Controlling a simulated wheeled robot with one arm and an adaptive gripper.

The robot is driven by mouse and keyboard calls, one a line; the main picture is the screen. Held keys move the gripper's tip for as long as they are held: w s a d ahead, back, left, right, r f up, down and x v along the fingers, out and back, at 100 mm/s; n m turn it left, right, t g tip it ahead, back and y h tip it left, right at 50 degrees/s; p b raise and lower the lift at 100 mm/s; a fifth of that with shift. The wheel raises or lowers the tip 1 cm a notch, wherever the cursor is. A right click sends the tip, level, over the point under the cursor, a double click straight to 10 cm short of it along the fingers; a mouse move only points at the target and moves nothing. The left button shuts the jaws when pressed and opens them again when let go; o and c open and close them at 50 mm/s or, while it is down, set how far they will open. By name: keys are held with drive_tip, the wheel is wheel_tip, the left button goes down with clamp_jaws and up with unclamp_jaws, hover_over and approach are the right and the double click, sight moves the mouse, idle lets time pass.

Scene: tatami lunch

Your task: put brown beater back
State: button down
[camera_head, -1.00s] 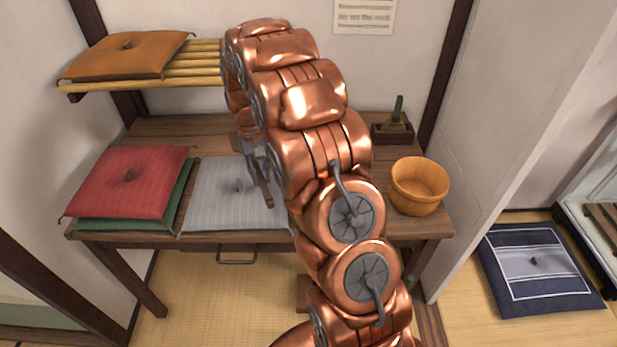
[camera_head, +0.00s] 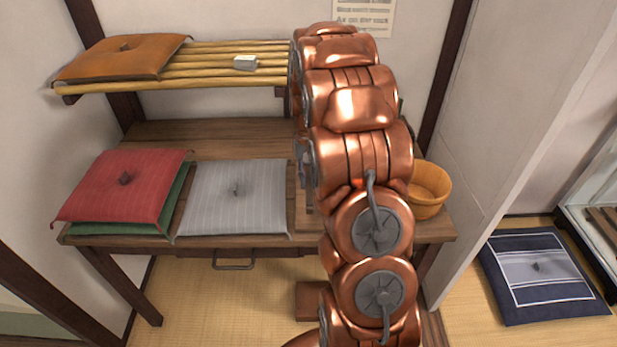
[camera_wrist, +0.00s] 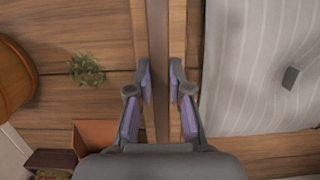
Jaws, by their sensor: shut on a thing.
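The brown beater (camera_wrist: 158,68) shows in the wrist view as a long, narrow dark brown bar running up the picture between my fingers. My gripper (camera_wrist: 160,88) has purple-lined fingers and is shut on it. Lighter wooden strips (camera_wrist: 178,45) show on both sides of the bar, lower down; they seem to belong to a wooden piece on the desk (camera_wrist: 60,30). I cannot tell whether the beater touches them. In the head view my arm hides most of the gripper and the beater.
A grey striped cushion (camera_head: 236,198) lies just left of my arm, with a red cushion (camera_head: 124,184) further left. A wooden tub (camera_head: 430,188) stands on the right. A bamboo shelf (camera_head: 200,68) holds an orange cushion (camera_head: 125,57) and a small pale block (camera_head: 245,63). A green sprig (camera_wrist: 87,68) lies nearby.

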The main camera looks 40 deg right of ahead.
drive_tip(key=shift+f+b, duration=0.8)
drive_tip(key=shift+f, duration=2.55)
drive_tip(key=c, duration=1)
unclamp_jaws()
drive_tip(key=shift+r, duration=0.1)
drive_tip(key=r, duration=0.4)
drive_tip(key=w+d+r, duration=0.1)
drive_tip(key=r, duration=0.2)
drive_tip(key=w+r, duration=0.1)
drive_tip(key=r, duration=0.3)
drive_tip(key=shift+d+r, duration=0.25)
drive_tip(key=shift+r, duration=0.05)
drive_tip(key=shift+a, duration=0.1)
